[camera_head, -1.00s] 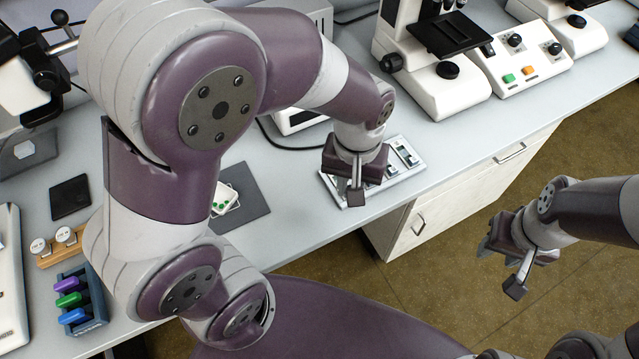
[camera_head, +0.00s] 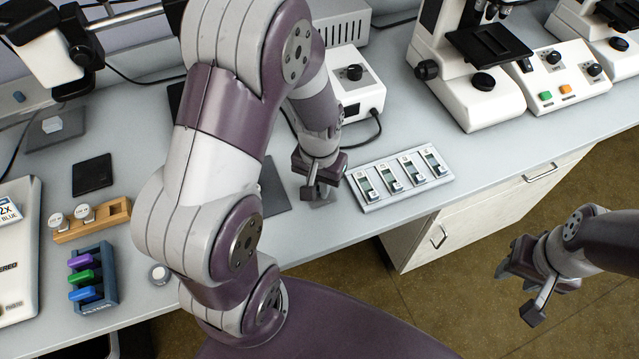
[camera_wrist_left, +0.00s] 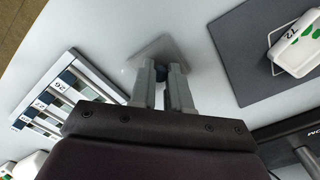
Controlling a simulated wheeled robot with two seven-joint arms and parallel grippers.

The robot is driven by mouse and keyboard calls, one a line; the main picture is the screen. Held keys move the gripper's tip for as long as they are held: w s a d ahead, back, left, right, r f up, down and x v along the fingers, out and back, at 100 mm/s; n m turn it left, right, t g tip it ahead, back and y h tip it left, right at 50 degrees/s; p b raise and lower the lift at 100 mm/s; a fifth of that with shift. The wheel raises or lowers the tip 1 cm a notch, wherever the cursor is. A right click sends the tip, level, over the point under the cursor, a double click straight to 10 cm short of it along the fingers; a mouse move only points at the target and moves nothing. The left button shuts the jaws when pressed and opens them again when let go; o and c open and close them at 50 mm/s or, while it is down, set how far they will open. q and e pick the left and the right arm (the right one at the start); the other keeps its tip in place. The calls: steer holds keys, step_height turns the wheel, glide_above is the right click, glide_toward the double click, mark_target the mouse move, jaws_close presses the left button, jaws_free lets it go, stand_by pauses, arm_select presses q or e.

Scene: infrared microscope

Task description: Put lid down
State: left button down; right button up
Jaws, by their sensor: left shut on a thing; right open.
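My left gripper (camera_head: 317,191) is shut on the small dark knob of a lid, a thin grey see-through square (camera_head: 322,200). In the left wrist view, the lid (camera_wrist_left: 153,48) shows beyond the fingertips (camera_wrist_left: 162,72), low over bare benchtop; I cannot tell whether it touches the surface. It lies between a dark mat (camera_wrist_left: 238,62) and the slide panel (camera_wrist_left: 62,100). On the mat stands a white box (camera_wrist_left: 300,45) with green dots and a T2 label; my left arm hides it in the head view. My right gripper (camera_head: 520,288) is open and empty over the floor.
The slide panel (camera_head: 400,177) is close right of my left gripper. A white control box (camera_head: 352,90) and a microscope (camera_head: 470,65) stand behind. The bench's front edge is near.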

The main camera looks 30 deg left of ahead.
arm_select(q)
steer(key=shift+f, duration=0.1)
steer(key=c, duration=1.1)
jaws_free()
